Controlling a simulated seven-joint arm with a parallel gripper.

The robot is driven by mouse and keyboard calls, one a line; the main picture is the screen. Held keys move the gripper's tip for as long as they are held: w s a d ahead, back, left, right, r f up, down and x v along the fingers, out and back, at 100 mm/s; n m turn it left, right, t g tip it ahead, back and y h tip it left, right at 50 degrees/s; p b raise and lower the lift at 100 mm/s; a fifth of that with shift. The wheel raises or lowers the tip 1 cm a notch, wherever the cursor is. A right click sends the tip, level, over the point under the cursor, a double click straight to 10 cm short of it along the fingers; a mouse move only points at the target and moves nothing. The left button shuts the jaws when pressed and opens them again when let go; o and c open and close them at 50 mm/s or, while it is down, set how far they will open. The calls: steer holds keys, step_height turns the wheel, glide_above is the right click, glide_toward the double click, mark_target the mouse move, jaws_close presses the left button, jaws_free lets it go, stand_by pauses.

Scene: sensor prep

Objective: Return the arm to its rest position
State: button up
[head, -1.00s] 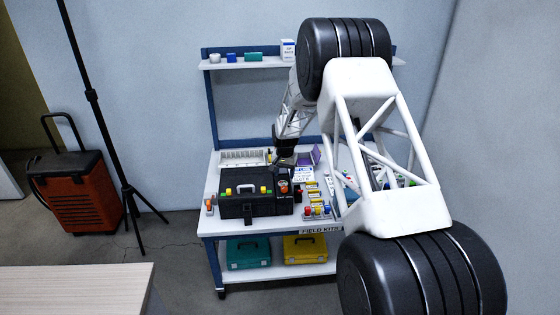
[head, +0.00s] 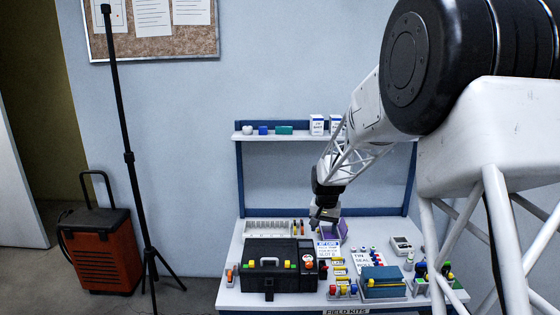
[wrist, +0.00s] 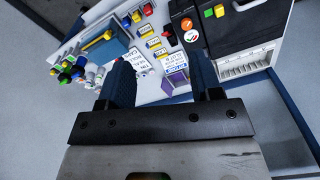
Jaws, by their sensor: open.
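My gripper (head: 325,216) is above the back part of the white workbench (head: 228,272), near a purple item (head: 343,229) and a small printed card (head: 327,250). In the wrist view my gripper (wrist: 166,82) has its two dark fingers wide apart with nothing between them. The bench top with its tools shows beyond the fingers, at a distance.
A black case (head: 280,279) stands on the bench at left, beside a white slotted rack (head: 268,228). A teal and yellow box (head: 384,281) is at right. A shelf (head: 285,137) holds small boxes. A black stand (head: 128,157) and an orange wheeled unit (head: 102,253) are at left.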

steer(key=s+d+r+n, duration=0.1)
steer(key=s+r, duration=0.4)
steer(key=s, duration=0.3)
steer(key=s+d+r+t, duration=0.1)
steer(key=s+r, duration=0.3)
steer(key=s, duration=0.4)
steer(key=s+d+r+n, duration=0.1)
steer(key=s+r, duration=0.4)
steer(key=s, duration=0.4)
steer(key=s+n, duration=0.1)
steer(key=s, duration=2.3)
steer(key=shift+s+d+t, duration=0.35)
steer(key=shift+d+t, duration=0.05)
